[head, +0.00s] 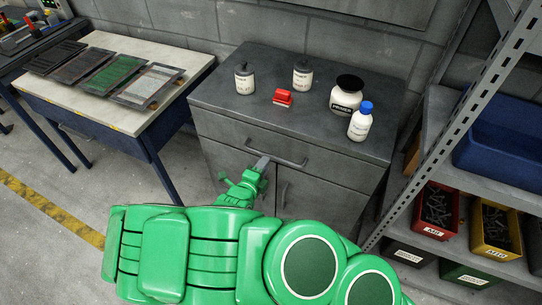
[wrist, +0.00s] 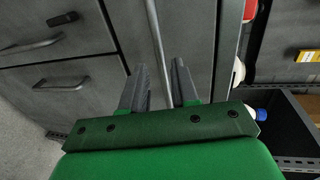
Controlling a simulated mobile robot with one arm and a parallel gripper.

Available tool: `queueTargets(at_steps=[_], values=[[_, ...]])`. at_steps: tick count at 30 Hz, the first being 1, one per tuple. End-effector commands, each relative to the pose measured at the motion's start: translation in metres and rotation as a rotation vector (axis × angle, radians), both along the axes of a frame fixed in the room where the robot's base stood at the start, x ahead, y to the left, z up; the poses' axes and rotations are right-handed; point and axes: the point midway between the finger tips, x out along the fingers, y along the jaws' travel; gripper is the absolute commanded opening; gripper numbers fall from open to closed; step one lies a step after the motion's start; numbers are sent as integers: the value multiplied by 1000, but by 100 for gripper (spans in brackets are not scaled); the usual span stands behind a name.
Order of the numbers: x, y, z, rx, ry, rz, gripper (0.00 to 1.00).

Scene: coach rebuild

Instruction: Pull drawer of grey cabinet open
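The grey cabinet (head: 232,106) stands against the wall. Its wide top drawer (head: 325,160) looks closed, with its front flush. A long bar handle (head: 275,150) runs across the drawer front. My gripper (head: 261,165) is at the drawer front, at the left part of this handle and partly hidden by my arm. In the wrist view my gripper (wrist: 160,85) is open, and the handle bar (wrist: 158,42) runs lengthwise between its two fingers. Gaps show on both sides of the bar. How deep the bar sits between the fingers is hard to tell.
Several bottles, including a white jar (head: 345,98), and a red block (head: 283,97) stand on the cabinet top. Two doors with handles (wrist: 60,86) lie below the drawer. A metal shelf with bins (head: 437,208) stands close on the right, a workbench (head: 165,110) on the left.

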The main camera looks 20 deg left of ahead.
Motion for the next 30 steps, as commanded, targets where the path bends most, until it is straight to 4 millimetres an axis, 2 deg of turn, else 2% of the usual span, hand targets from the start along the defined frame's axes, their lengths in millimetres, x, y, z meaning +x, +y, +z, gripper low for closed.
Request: queueTargets(at_steps=[18,30], values=[[54,-1,-11,0,2,-3,29],[61,-1,-12,2,0,-1,29]])
